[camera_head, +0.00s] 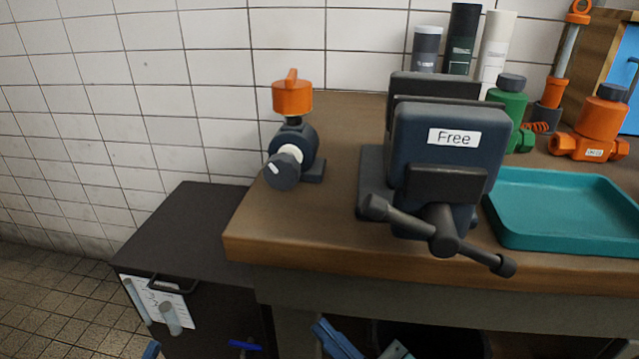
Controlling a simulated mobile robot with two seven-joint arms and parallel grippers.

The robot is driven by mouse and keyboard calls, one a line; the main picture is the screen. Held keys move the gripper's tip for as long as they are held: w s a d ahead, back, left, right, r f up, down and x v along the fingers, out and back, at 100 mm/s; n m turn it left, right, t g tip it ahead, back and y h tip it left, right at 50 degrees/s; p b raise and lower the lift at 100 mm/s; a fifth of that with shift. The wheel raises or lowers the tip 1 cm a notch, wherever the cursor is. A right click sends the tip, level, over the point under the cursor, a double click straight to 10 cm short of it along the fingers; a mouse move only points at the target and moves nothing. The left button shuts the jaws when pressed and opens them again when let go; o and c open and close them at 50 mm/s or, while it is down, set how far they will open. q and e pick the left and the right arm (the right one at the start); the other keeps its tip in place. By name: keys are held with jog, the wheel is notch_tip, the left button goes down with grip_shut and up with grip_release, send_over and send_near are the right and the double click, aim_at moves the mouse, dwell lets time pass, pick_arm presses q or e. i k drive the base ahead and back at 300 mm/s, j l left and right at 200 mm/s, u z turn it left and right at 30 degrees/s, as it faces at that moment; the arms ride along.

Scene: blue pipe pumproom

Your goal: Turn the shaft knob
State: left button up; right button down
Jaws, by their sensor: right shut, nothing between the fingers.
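The shaft knob (283,170) is a dark grey round knob with a white mark on its face. It sits on a white collar on the front of a small dark valve at the left end of the workbench. An orange handle (292,97) stands upright on top of the valve. No gripper touches either one. My right gripper (323,328) appears only as a blue, shut and empty part at the bottom edge, below the bench top and well away from the knob; most of it is cut off. My left gripper cannot be made out.
A large dark vise (450,150) labelled "Free" stands right of the valve, its handle jutting forward. A teal tray (566,248), a green bottle-like part (507,103) and an orange valve (600,120) are farther right. A lower dark cabinet (185,225) stands left. Bench top before the valve is clear.

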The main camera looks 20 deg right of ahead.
aim_at(282, 172)
jog(key=k+l, duration=0.2)
jog(key=l, duration=0.2)
jog(key=k+l+u, duration=0.15)
jog(key=l, duration=0.2)
jog(key=k+l, duration=0.2)
jog(key=l, duration=0.15)
jog(key=k+l+u, duration=0.15)
jog(key=l, duration=0.2)
jog(key=j+u, duration=0.1)
jog(key=k+j, duration=0.05)
